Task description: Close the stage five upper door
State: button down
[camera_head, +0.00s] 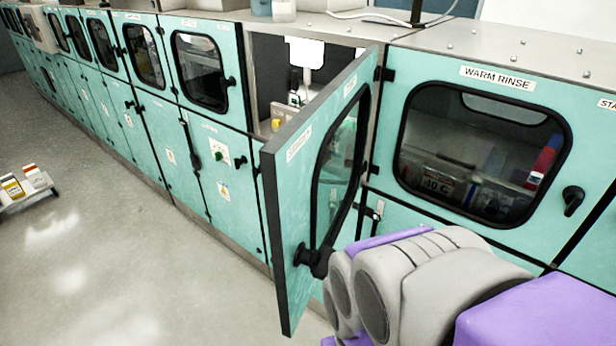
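One upper door (304,210) of the teal cabinet row stands wide open, swung out towards me on hinges at its right side. It has a dark-framed window and a black handle (313,260) low near its free edge. My grey and purple arm is at the lower right, close to the door's lower right side. Whether it touches the door cannot be told. My gripper is not visible.
The WARM RINSE door (480,150) to the right is closed, and so are the upper doors to the left. A low cart (27,188) with small boxes stands at the far left. The grey floor (110,250) left of the open door is clear.

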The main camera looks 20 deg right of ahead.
aim_at(294, 204)
jog(key=z, duration=0.35)
jog(key=k+j+z, duration=0.3)
jog(key=k+j, duration=0.35)
jog(key=k, duration=0.05)
